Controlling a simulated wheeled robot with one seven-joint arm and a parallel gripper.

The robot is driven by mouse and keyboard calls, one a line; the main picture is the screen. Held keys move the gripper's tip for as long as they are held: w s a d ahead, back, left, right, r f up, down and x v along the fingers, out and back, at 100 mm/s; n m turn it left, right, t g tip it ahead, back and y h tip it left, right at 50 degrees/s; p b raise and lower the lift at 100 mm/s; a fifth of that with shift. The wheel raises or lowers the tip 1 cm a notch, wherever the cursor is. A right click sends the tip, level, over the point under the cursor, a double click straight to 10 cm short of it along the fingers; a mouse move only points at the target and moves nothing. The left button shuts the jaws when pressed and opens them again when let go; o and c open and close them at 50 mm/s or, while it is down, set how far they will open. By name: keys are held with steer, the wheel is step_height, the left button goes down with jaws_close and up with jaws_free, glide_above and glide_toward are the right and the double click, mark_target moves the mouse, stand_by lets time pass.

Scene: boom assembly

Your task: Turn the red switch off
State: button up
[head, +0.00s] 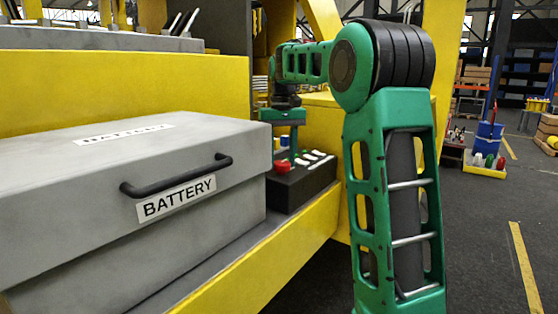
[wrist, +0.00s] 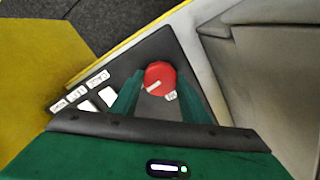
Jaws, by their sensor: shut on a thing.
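The red switch (wrist: 160,76) is a round knob with a white pointer line, on a dark control box. In the wrist view its line points to the lower left. A small white label (wrist: 171,96) sits beside it at the lower right; its text is too small to read. The red switch also shows in the head view (head: 283,167), on the box (head: 305,188) right of the grey battery case. My gripper (wrist: 159,82) is shut on the switch, with one green finger on each side. In the head view it comes down from above the box.
The grey battery case (head: 230,215) with a black handle (head: 175,177) stands close left of the control box. White labelled switches (wrist: 90,92) sit on the same box. A yellow frame (head: 270,265) edges the shelf in front.

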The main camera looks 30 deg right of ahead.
mark_target(282, 162)
steer(key=shift+w+d+r+m, duration=0.1)
steer(key=shift+m, duration=0.5)
steer(key=o, duration=1.1)
steer(key=shift+c, duration=0.2)
step_height(282, 162, up, 11)
steer(key=shift+f, duration=0.2)
